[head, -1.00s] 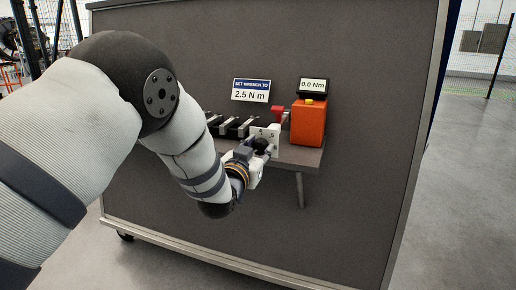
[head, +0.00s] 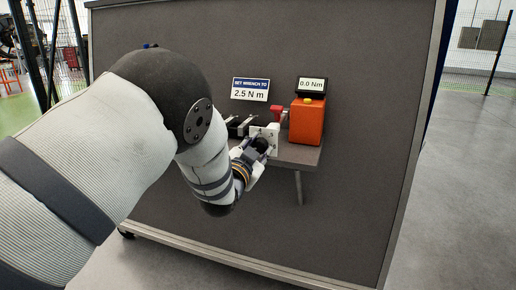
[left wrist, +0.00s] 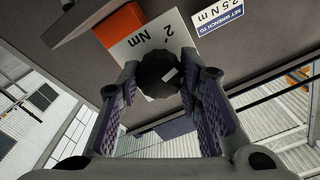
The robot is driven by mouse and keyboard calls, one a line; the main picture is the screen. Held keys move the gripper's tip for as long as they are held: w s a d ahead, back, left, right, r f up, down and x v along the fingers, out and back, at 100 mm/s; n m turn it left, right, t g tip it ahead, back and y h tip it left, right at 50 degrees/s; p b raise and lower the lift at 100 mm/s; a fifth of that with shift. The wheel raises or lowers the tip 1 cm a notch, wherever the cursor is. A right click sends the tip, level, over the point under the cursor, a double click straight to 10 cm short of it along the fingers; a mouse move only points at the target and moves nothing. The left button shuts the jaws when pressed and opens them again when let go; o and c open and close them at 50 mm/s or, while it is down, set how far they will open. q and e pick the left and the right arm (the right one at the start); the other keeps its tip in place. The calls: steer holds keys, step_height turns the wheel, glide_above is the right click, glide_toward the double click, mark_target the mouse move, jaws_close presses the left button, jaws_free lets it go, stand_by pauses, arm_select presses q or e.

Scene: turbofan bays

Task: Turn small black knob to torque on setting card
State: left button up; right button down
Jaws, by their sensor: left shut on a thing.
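The small black knob (left wrist: 158,72) shows in the left wrist view in front of a white plate (left wrist: 128,48) marked with a 2 and Nm; the knob hides part of the plate. My left gripper (head: 259,150) is shut on the knob, one finger on each side, and a small white patch shows on the knob's face. In the head view the white block (head: 268,131) stands at the shelf's front, with the gripper in front of it. The setting card (head: 249,89) reads SET WRENCH TO 2.5 N m. My right gripper is not in view.
An orange box (head: 307,120) with a yellow button and a display (head: 312,85) reading 0.0 Nm stands right of the knob. A red part (head: 277,113) sits beside it. Wrench-like tools (head: 240,126) lie on the shelf (head: 297,156) behind my arm. A grey panel rises behind.

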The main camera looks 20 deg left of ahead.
arm_select(q)
steer(key=o, duration=1.2)
steer(key=shift+c, duration=0.2)
steer(key=s, duration=1.2)
steer(key=shift+a, duration=0.2)
